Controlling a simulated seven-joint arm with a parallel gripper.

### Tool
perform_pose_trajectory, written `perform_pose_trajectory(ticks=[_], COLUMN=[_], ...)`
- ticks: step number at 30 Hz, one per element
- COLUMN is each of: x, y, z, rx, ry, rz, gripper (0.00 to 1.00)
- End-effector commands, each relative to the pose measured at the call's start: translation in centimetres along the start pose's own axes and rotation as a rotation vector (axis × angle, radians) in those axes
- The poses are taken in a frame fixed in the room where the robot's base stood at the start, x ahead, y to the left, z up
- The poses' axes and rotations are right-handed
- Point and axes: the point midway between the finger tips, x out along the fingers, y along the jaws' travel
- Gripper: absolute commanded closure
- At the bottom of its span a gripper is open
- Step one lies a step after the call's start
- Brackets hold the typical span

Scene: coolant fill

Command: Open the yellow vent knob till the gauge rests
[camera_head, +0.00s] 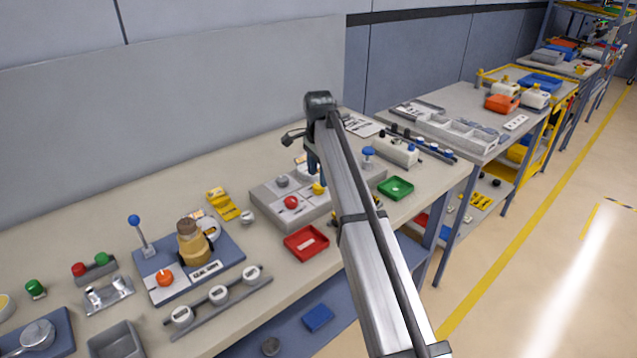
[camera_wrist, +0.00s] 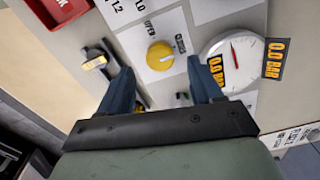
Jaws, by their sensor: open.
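The yellow vent knob (camera_wrist: 159,56) sits on a pale panel in the wrist view, with an "OPEN" label beside it. It also shows in the head view (camera_head: 319,188), partly behind my arm. My gripper (camera_wrist: 162,82) is open, its two blue fingers spread below the knob in the picture, with nothing between them. In the head view the gripper (camera_head: 312,160) is mostly hidden by my arm. The round white gauge (camera_wrist: 236,58) is to the right of the knob, with a red needle pointing up and slightly left. Labels reading about 0.0 bar lie on and beside it.
A red tray (camera_head: 306,243) stands in front of the grey unit (camera_head: 268,195), which also carries a red knob (camera_head: 291,202). A green tray (camera_head: 396,188) lies to the right. In the wrist view a black clip-like part (camera_wrist: 96,58) sits left of the knob.

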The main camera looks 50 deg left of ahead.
Motion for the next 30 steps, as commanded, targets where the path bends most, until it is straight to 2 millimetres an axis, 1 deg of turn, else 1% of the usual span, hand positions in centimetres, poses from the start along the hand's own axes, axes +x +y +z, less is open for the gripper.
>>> perform_pose_trajectory(ticks=[1, 3, 9, 13, 21, 30], x=[0.9, 1.8, 3.4, 3.8, 3.9, 3.8], y=[0.1, 0.1, 0.0, 0.0, 0.0, 0.0], z=[0.0, 0.0, 0.0, 0.0, 0.0, 0.0], rx=[0.0, 0.0, 0.0, 0.0, 0.0, 0.0], ry=[0.0, 0.0, 0.0, 0.0, 0.0, 0.0], rz=[0.001, 0.001, 0.0, 0.0, 0.0, 0.0], gripper=[0.35, 0.35, 0.35, 0.35, 0.35, 0.64])
